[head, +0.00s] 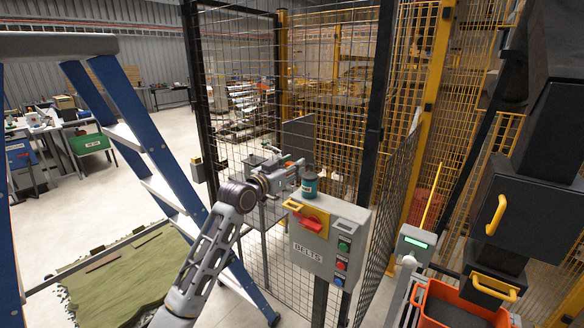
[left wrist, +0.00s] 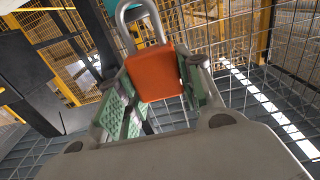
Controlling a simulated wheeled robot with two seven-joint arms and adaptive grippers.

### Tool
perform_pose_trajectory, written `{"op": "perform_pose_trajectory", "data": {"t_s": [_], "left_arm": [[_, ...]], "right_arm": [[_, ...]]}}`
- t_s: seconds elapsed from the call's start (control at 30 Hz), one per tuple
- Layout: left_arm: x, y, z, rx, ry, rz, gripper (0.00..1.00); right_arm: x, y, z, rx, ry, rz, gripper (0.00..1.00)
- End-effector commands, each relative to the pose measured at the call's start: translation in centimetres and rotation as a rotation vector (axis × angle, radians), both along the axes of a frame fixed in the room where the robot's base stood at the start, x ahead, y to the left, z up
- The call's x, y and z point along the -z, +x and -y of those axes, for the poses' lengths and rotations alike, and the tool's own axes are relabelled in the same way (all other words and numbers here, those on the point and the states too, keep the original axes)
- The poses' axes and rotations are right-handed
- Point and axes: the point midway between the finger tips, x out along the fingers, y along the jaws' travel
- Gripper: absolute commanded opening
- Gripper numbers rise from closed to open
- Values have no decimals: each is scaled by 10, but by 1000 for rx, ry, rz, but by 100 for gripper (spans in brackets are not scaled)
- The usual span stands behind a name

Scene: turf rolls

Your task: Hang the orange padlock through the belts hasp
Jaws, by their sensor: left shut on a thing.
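The orange padlock (left wrist: 157,74) is between the green-padded fingers of my left gripper (left wrist: 160,95) in the left wrist view. Its grey shackle points away from the gripper, toward the top of that picture. In the head view my left gripper (head: 290,176) is just above and behind the top left of the grey BELTS box (head: 325,262); I cannot make out the padlock there. The box front carries a yellow plate with a red handle (head: 308,221); the hasp's opening is too small to tell. My right gripper is not in view.
A teal can (head: 309,185) stands on top of the box, close beside my left gripper. Wire mesh fencing (head: 340,110) is behind. A blue stepladder (head: 115,110) stands at left, an orange bin (head: 455,305) at lower right, a green turf piece (head: 120,280) at lower left.

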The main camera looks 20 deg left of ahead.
Motion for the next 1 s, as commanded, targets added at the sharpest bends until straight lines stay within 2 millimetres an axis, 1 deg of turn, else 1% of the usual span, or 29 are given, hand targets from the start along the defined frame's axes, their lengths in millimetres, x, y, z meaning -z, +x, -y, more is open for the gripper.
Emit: {"op": "perform_pose_trajectory", "data": {"t_s": [0.1,0.63,1.0], "left_arm": [[-1,0,0,0,0,-1,10],[30,0,0,0,0,0,10],[51,0,0,0,0,0,10]], "right_arm": [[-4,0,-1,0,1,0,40],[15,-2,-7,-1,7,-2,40],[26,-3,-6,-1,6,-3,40]]}}
